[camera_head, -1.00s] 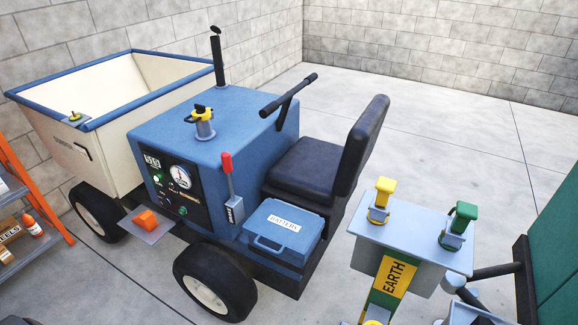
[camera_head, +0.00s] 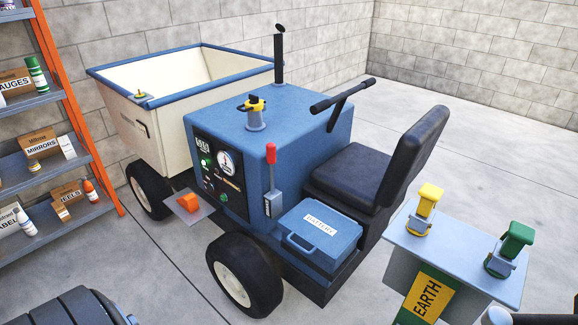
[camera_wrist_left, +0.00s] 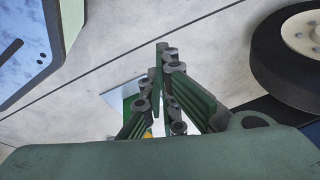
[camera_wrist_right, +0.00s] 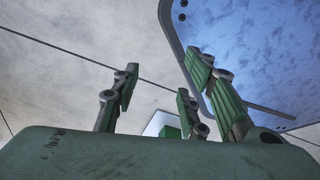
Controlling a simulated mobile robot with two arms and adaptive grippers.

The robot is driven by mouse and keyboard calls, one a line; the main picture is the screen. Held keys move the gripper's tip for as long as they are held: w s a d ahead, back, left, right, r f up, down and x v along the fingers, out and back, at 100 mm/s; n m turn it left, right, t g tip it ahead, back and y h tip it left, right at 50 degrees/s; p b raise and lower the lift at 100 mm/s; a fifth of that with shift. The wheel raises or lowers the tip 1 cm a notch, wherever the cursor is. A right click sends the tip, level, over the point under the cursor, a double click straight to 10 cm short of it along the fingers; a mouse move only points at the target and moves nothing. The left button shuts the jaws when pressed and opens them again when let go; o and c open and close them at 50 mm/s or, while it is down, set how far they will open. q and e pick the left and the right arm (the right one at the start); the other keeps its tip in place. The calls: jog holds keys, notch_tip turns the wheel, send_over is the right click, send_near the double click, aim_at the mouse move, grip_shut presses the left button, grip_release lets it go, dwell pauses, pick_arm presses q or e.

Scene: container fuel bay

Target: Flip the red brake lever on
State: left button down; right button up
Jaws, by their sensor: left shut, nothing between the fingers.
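The red brake lever (camera_head: 271,154) stands upright on its grey bracket (camera_head: 273,205) at the front corner of the blue vehicle body (camera_head: 275,135), beside the control panel. My left gripper (camera_wrist_left: 163,85) is shut and empty above the floor, with a black tyre (camera_wrist_left: 290,55) to the right in its wrist view. My right gripper (camera_wrist_right: 160,85) is open and empty over the floor in its wrist view. Neither gripper's fingers show in the head view, and neither touches the lever.
A blue battery box (camera_head: 318,235) sits right of the lever, before the black seat (camera_head: 375,170). An earth stand (camera_head: 460,265) is at front right, shelves (camera_head: 75,170) at left. A front wheel (camera_head: 243,275) and a plate with an orange block (camera_head: 188,203) stick out.

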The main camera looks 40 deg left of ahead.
pick_arm(q)
jog(key=w+a+r+m+t+y+b, duration=0.1)
jog(key=w+a+r+b, duration=0.1)
jog(key=w+r, duration=0.4)
jog(key=w+a+r+t+b, duration=0.1)
jog(key=w+r+t+b, duration=0.15)
jog(key=w, duration=0.65)
jog(key=w+a+r+m+t+y+b, duration=0.1)
jog(key=w+a+r+b, duration=0.15)
jog(key=w+r, duration=0.35)
jog(key=w+a+r+m+t+y+b, duration=0.1)
jog(key=w+a+r, duration=0.3)
jog(key=r, duration=0.8)
jog(key=w+a+r+m+t+y+b, duration=0.1)
jog(key=w+a+r+t+y+b, duration=0.1)
jog(key=w+r, duration=0.7)
jog(key=w+a+r+m+t+y+b, duration=0.2)
jog(key=w+a+r+y, duration=0.3)
jog(key=r, duration=1.1)
jog(key=w+a+t, duration=0.1)
jog(key=w+a, duration=0.1)
jog(key=shift+w+a, duration=0.15)
jog(key=shift+a, duration=0.2)
pick_arm(e)
jog(key=w+a+r+t, duration=0.1)
jog(key=w+a+r, duration=0.1)
jog(key=w, duration=1)
jog(key=shift+w+r, duration=0.25)
jog(key=shift+r, duration=0.55)
